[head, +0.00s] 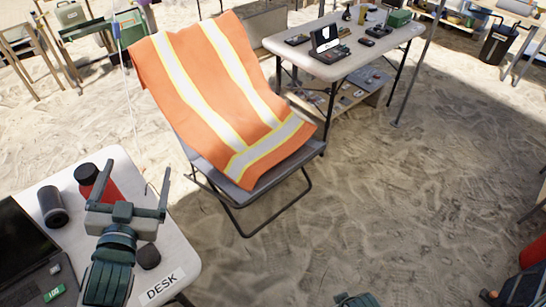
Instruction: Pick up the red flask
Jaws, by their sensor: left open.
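The red flask (109,190) with a black cap (87,175) is on the white desk (178,255) at the lower left. It appears tilted or lying in this view; its exact pose is hard to tell. My left gripper (136,173) is open, with its two fingers spread and pointing away from me. Its left finger overlaps the flask in the picture and hides part of it. I cannot tell whether the finger touches the flask. My right gripper is not clearly in view.
A dark cylinder (53,207), a laptop (28,255) and a small dark round object (149,257) share the desk. A folding chair (252,205) draped with an orange vest (205,95) stands beyond. Another table (375,55) holds several items.

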